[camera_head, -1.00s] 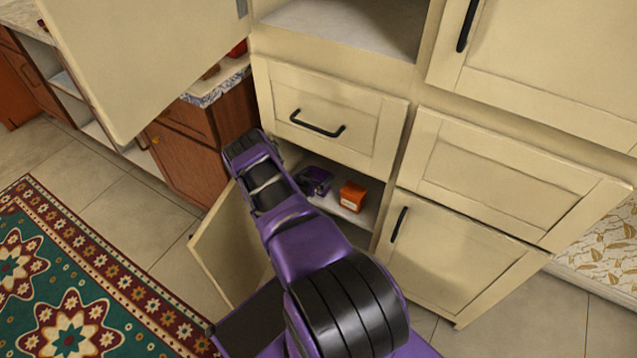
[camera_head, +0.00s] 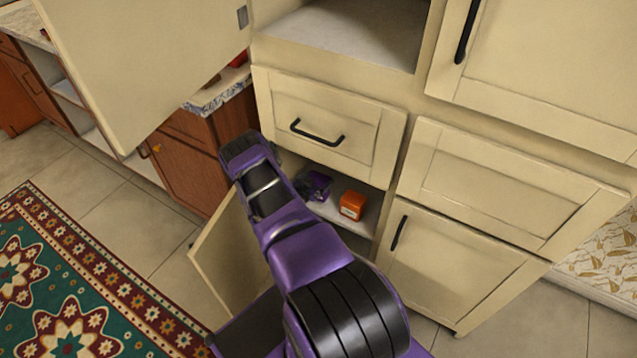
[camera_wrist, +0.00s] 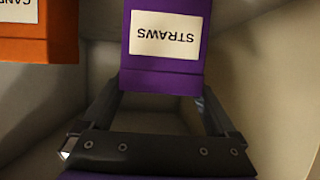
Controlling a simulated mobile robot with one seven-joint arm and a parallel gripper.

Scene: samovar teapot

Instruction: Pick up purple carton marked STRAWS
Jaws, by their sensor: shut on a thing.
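The purple carton marked STRAWS (camera_wrist: 168,66) fills the top middle of the wrist view, its white label upside down. My gripper (camera_wrist: 158,100) is shut on the carton, with one finger at each side of its near end. In the head view the purple carton (camera_head: 319,184) shows small inside the open lower cabinet. My gripper (camera_head: 308,190) is beside it there, partly hidden by my arm. The wrist view does not clearly show whether the carton rests on the shelf.
An orange carton (camera_head: 352,205) stands right of the purple one; it also shows in the wrist view (camera_wrist: 38,30). The open cabinet door (camera_head: 232,255) is left of my arm. A closed drawer (camera_head: 330,125) is just above the opening. Cabinet walls enclose the gripper closely.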

